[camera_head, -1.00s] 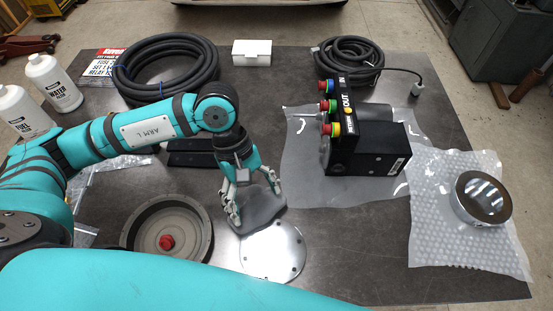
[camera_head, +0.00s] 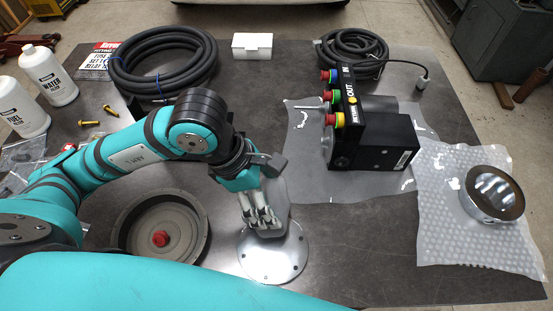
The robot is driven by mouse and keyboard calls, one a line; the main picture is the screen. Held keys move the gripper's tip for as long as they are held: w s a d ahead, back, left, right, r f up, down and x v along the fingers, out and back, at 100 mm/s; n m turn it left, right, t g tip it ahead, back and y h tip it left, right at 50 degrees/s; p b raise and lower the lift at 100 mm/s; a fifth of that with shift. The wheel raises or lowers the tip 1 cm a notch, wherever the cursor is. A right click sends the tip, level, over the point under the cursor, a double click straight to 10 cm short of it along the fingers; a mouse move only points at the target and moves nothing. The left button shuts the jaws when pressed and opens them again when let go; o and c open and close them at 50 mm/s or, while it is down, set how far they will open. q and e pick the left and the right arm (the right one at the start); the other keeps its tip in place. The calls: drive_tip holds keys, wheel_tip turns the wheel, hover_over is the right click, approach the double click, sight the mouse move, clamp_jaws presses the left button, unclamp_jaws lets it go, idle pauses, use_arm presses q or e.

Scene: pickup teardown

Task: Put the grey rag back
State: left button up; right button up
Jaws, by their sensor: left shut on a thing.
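The grey rag (camera_head: 278,194) hangs from my left gripper (camera_head: 264,222), whose fingers are shut on it. The gripper points down over the back part of a round shiny metal plate (camera_head: 271,260) with small holes. Part of the rag shows to the right of the fingers and part around the fingertips. I cannot tell whether the rag's lower edge touches the plate. My right gripper is not in view.
A round grey pan with a red knob (camera_head: 160,239) lies left of the plate. A black control box (camera_head: 374,143) stands on a sheet at the right; a metal ring (camera_head: 494,194) lies on bubble wrap (camera_head: 440,240).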

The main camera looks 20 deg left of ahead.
use_arm(q)
drive_tip(key=shift+w+a+r+p, duration=0.15)
drive_tip(key=shift+w+p, duration=0.65)
drive_tip(key=shift+p, duration=0.05)
drive_tip(key=w+p, duration=0.1)
drive_tip(key=w, duration=0.2)
drive_tip(key=w+a+p, duration=0.1)
drive_tip(key=w, duration=0.3)
drive_tip(key=w+a+f+p, duration=0.1)
drive_tip(key=w, duration=0.3)
drive_tip(key=shift+w+f+p, duration=0.1)
drive_tip(key=shift+p, duration=0.25)
drive_tip(key=shift+w+f, duration=0.15)
wheel_tip(320, 180, down, 3)
drive_tip(key=shift+p, duration=0.9)
drive_tip(key=shift+f, duration=0.2)
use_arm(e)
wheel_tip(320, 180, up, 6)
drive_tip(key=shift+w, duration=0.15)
use_arm(q)
drive_tip(key=shift+f, duration=0.1)
drive_tip(key=o, duration=1.1)
drive_tip(key=shift+c, duration=0.2)
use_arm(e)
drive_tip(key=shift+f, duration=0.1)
